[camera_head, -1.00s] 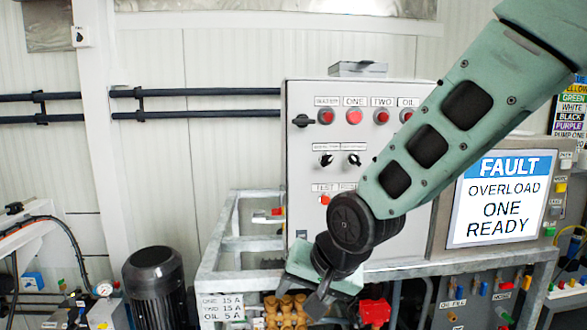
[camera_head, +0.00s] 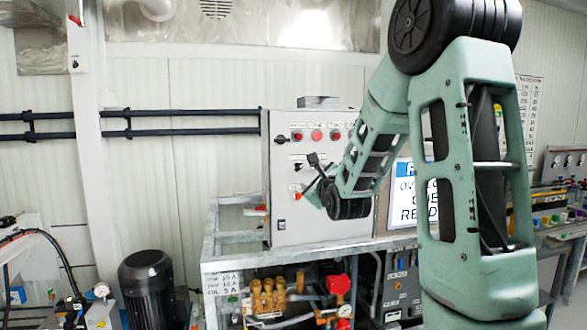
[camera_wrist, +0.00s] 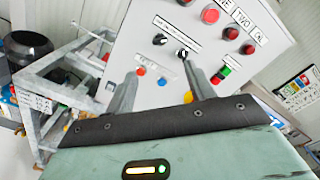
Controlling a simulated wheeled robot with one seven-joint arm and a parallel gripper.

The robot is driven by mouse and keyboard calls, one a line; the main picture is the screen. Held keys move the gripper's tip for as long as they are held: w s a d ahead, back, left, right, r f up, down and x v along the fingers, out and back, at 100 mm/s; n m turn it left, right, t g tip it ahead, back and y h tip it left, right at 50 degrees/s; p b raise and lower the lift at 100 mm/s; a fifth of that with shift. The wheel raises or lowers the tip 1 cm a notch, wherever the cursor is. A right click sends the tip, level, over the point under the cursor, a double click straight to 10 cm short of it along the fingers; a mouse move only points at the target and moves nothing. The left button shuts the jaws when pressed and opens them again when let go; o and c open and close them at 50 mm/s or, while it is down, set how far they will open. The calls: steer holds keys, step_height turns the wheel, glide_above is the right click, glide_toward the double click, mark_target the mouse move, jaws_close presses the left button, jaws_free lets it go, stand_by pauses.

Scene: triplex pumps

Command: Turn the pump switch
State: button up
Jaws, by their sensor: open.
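The grey control panel (camera_head: 285,220) stands on a metal frame. Its labelled middle row has two black rotary knobs, a left knob (camera_wrist: 160,39) and a right knob (camera_wrist: 182,54), in the wrist view. I cannot read which one is the pump switch. My gripper (camera_wrist: 160,70) is open and empty, facing the panel. Its right fingertip appears close beside the right knob; I cannot tell if they touch. In the head view my gripper (camera_head: 316,175) is in front of the panel and hides the right knob.
Orange and blue buttons (camera_wrist: 162,81) lie below. Brass fittings (camera_head: 266,296) and a black motor (camera_head: 148,285) stand lower.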

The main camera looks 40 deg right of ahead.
mark_target(299, 167)
steer(key=p+x, duration=0.6)
steer(key=x, duration=0.8)
steer(key=shift+w+d+r, duration=0.1)
steer(key=shift+w, duration=0.35)
steer(key=shift+w+d+p, duration=0.3)
steer(key=shift+w+p, duration=0.05)
steer(key=shift+w, duration=0.05)
steer(key=c, duration=1)
